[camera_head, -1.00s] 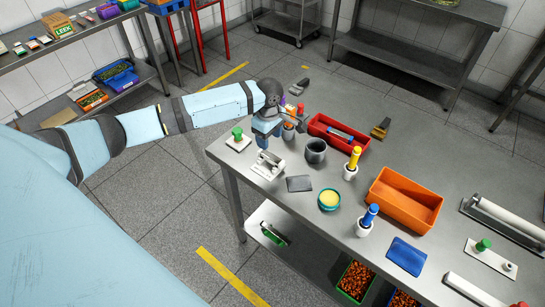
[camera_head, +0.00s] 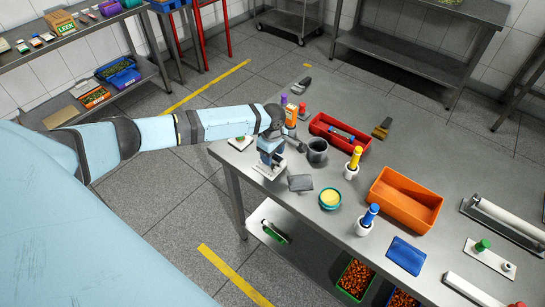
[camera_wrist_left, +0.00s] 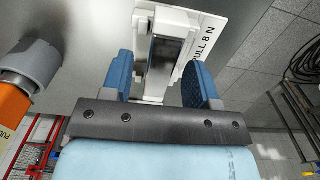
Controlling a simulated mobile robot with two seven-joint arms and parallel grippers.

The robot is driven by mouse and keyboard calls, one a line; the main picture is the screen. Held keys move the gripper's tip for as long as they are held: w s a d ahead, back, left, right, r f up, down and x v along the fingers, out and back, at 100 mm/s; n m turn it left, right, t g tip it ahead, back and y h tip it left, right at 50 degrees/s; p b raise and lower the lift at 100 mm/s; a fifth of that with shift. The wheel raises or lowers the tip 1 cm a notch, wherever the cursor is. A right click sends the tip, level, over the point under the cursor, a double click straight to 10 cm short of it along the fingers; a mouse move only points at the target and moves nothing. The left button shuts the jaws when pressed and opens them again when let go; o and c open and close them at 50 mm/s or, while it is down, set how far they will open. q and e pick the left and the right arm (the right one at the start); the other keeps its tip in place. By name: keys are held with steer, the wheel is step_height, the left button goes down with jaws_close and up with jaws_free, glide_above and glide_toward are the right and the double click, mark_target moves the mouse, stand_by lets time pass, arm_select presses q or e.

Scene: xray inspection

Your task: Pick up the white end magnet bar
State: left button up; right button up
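A white magnet bar on a flat base (camera_head: 266,172) stands at the near left of the metal table, partly hidden under my left gripper (camera_head: 270,156). In the left wrist view, the white bar (camera_wrist_left: 160,85) with a dark strip rises from a white plate lettered "PULL 8 N" (camera_wrist_left: 207,38). The blue fingers of my left gripper (camera_wrist_left: 162,80) are open on either side of the bar, with a gap visible on both sides. I cannot tell whether this is the end bar. My right gripper is not in view.
Close by are a grey cup (camera_head: 317,150), a dark grey pad (camera_head: 300,183), a green-rimmed bowl (camera_head: 330,199) and an orange-bodied bottle (camera_head: 291,115). A red tray (camera_head: 325,121) and an orange bin (camera_head: 405,198) stand farther right. The table's left edge is near.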

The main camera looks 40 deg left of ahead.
arm_select(q)
jaws_close()
steer(key=shift+r, duration=0.1)
